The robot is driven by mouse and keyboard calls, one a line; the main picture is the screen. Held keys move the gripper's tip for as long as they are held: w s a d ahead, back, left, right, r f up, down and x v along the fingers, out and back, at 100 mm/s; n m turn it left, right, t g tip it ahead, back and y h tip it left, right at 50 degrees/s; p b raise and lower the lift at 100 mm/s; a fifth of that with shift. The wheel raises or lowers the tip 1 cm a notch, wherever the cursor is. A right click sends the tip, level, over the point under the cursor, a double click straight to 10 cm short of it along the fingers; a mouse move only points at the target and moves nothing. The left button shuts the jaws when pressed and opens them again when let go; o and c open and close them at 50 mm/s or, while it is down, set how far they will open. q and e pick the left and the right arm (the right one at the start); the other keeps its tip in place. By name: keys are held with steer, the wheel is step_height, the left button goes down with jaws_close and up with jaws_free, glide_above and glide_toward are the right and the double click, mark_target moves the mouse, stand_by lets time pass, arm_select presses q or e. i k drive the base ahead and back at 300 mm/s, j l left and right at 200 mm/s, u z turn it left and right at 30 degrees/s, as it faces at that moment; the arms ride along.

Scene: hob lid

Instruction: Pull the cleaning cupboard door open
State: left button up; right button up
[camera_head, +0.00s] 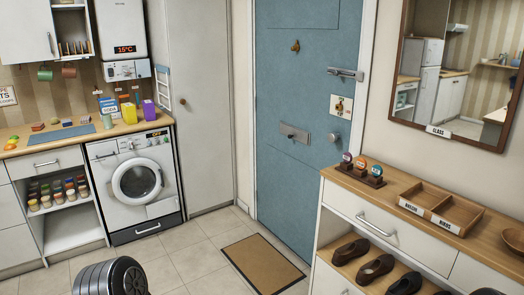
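The cleaning cupboard appears to be the tall pale-grey cupboard (205,150) between the washing machine and the blue door. Its door looks shut, flush with the frame. A small round brown knob (183,101) sits near the door's left edge, at about mid height. Nothing touches the door or the knob. Neither of my grippers shows. A dark ribbed rounded part at the bottom left looks like part of my arm, with no fingers visible.
A washing machine (134,185) stands left of the cupboard, under a worktop (85,134) with small containers. A brown doormat (262,264) lies before the blue door (300,120). A shoe cabinet (385,220) fills the right. Tiled floor (190,257) before the cupboard is clear.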

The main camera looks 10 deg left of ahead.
mark_target(198, 34)
steer(key=i+j+u, duration=0.15)
steer(key=i+u, duration=0.2)
steer(key=i, duration=0.4)
steer(key=i+u, duration=0.35)
steer(key=i, duration=0.35)
steer(key=i+l+u, duration=0.35)
steer(key=i, duration=0.35)
steer(key=i+j+z, duration=0.2)
steer(key=i, duration=0.35)
steer(key=i+j+z, duration=0.15)
steer(key=i, duration=0.4)
steer(key=i+z, duration=0.4)
steer(key=i+j+z, duration=0.2)
steer(key=z, duration=0.15)
steer(key=i+j+z, duration=0.4)
steer(key=k+l, duration=0.05)
steer(key=l, duration=0.05)
